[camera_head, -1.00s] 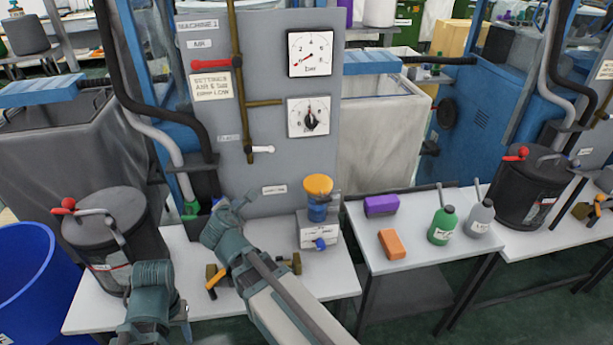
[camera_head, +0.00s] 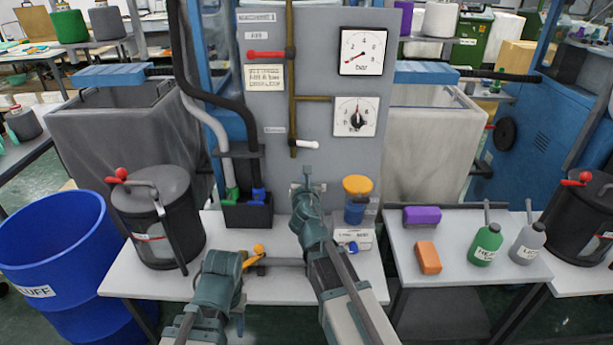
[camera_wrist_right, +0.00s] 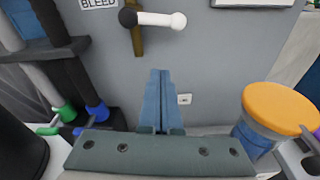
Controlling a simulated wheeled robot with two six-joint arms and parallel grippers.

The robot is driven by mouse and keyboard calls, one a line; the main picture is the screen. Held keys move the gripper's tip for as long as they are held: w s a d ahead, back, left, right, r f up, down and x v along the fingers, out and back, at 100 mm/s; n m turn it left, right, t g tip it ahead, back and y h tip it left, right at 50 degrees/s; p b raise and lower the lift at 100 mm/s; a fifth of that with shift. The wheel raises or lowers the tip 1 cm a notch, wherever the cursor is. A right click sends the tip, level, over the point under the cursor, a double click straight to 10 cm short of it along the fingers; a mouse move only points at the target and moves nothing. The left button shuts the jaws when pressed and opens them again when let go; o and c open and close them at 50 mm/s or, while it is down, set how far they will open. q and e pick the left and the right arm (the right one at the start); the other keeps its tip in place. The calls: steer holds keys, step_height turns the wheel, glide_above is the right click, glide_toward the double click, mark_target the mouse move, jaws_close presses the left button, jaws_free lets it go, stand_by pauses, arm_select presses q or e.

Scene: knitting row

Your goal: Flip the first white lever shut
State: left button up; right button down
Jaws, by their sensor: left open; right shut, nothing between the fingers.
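The white lever (camera_head: 306,144) sits low on the grey panel, on the vertical brass pipe beside the BLEED label. It points right, crosswise to the pipe. In the right wrist view the lever (camera_wrist_right: 160,19) is at the top, with its dark pivot on the left. My right gripper (camera_head: 302,178) is in front of the panel, below the lever and apart from it. Its fingers (camera_wrist_right: 158,90) are shut together and empty. My left gripper (camera_head: 222,268) is low over the front of the white table; it is open and its fingers are mostly hidden.
A red lever (camera_head: 265,54) is higher on the panel, left of the pipe. Two gauges (camera_head: 362,52) are at right. An orange-topped blue cup (camera_head: 356,200) stands right of my right gripper. A black canister (camera_head: 160,215) and blue bin (camera_head: 58,250) are left.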

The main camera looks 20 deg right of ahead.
mark_target(304, 144)
steer(key=b+x, duration=0.1)
steer(key=x, duration=0.6)
steer(key=shift+w+f, duration=0.1)
steer(key=shift+w, duration=0.15)
steer(key=r+p, duration=0.2)
steer(key=s+r+p, duration=0.1)
steer(key=r+p, duration=0.1)
steer(key=shift+s+d, duration=0.1)
steer(key=shift+d, duration=0.1)
steer(key=shift+r, duration=0.1)
steer(key=shift+d+r+p, duration=0.15)
steer(key=shift+r+p, duration=0.55)
steer(key=shift+p, duration=0.15)
